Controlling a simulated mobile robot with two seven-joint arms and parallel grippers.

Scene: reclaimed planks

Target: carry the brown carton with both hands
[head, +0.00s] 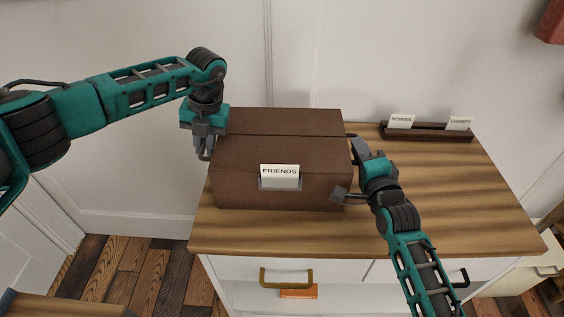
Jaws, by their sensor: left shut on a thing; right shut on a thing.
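The brown carton (240,188) sits on the wooden top of a white cabinet, toward its left side. A white label reading "FRIENDS" (279,171) is on its front face. My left gripper (206,150) is at the carton's left side, shut on its upper left edge. My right gripper (347,165) is at the carton's right side, shut on it there. The contact at both sides is partly hidden by the fingers. The carton looks level, and I cannot tell if its underside touches the top.
A dark holder (428,133) with white cards reading "SCHOOL" and "CHARITY" stands at the back right of the wooden top (470,205). The top's right part is clear. A white wall is behind. Drawers with a brass handle (286,277) are below the front edge.

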